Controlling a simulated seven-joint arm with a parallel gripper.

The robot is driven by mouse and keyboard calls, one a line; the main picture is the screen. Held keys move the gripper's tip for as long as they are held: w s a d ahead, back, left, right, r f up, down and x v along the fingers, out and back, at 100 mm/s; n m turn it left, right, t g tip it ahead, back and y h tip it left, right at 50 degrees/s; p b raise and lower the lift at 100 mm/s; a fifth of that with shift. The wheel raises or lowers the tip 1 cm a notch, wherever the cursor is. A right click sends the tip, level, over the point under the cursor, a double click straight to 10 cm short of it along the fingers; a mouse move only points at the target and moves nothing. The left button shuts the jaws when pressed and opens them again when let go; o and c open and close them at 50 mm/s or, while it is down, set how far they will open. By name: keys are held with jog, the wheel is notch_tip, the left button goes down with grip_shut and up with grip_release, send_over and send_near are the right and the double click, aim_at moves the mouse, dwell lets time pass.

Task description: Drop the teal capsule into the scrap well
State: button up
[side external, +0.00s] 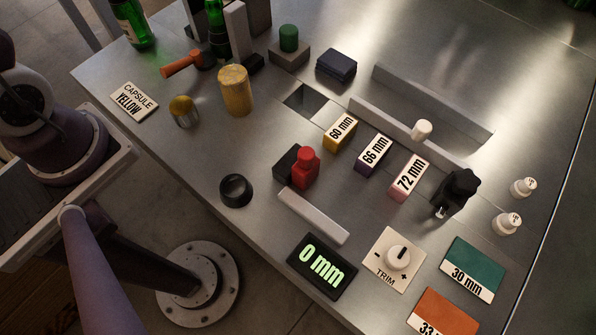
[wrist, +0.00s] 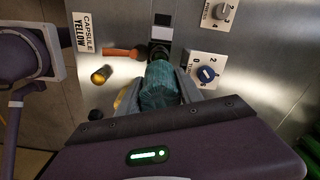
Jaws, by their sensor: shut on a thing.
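The teal capsule (wrist: 158,88) is between the fingers of my gripper (wrist: 167,82) in the wrist view. The gripper is shut on it. The capsule looks wrinkled, and the fingers cover its sides. My gripper and the teal capsule do not show in the side external view. A square dark opening in the metal table, which looks like the scrap well (side external: 306,103), lies near the middle in the side external view. I cannot make out the well in the wrist view, so I cannot tell how far the capsule is from it.
A yellow cylinder (side external: 235,90) and a gold-topped capsule (side external: 184,111) stand left of the well. A 60 mm block (side external: 340,132), a dark blue block (side external: 336,65) and a green cylinder (side external: 289,38) stand near it. An orange-handled tool (side external: 188,62) lies farther left, near green bottles.

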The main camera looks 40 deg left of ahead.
jog(key=d+f, duration=0.2)
jog(key=d, duration=1)
jog(key=d+f, duration=0.2)
jog(key=d, duration=1)
jog(key=shift+s+f, duration=0.2)
jog(key=shift+f, duration=2.3)
jog(key=o, duration=1.4)
jog(key=shift+c, duration=0.2)
